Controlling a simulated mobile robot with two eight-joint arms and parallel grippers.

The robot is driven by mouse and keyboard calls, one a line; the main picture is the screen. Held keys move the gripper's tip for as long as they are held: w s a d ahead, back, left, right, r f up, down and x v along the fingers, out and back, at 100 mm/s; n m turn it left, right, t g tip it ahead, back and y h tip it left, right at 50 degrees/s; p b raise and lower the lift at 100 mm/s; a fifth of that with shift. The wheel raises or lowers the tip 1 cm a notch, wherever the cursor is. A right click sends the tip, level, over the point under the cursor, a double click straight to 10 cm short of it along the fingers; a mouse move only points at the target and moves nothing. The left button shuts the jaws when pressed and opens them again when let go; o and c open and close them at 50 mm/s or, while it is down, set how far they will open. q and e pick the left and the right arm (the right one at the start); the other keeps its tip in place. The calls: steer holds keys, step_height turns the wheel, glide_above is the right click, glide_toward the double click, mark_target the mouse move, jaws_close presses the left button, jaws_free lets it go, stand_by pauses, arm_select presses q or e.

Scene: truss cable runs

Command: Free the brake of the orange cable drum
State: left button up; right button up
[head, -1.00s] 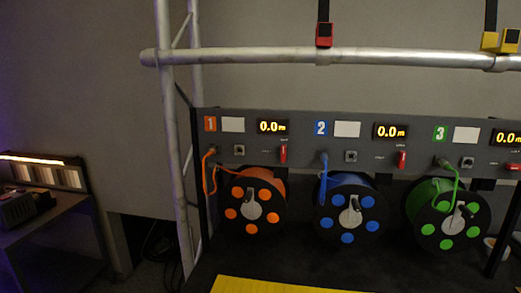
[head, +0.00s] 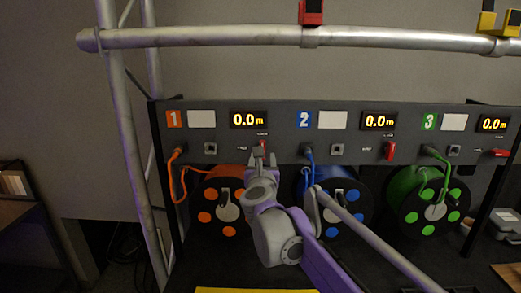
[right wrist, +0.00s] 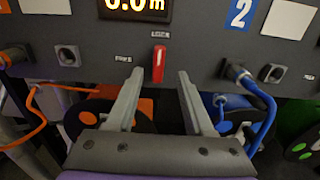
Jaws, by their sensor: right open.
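The orange cable drum (head: 206,217) hangs under panel section 1, partly hidden behind my right arm. Its red brake lever (right wrist: 158,66) stands upright on the panel below the 0.0 m display, pointing at the LOCK label, with FREE to its left. My right gripper (head: 264,154) is open and empty. In the right wrist view its two fingers (right wrist: 160,80) point at the panel on either side of the lever, the tips just below it and apart from it. In the head view the gripper hides most of this lever. My left gripper is out of view.
The blue drum (head: 357,207) and green drum (head: 420,210) hang to the right. The red lever of section 2 (head: 390,150) is upright; that of section 3 (head: 500,153) lies sideways. A blue cable (right wrist: 266,115) hangs right of my gripper. A truss tube (head: 200,38) crosses above.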

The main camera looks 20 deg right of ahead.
steer(key=x, duration=0.6)
steer(key=shift+a+p, duration=0.15)
steer(key=shift+p, duration=0.15)
jaws_close()
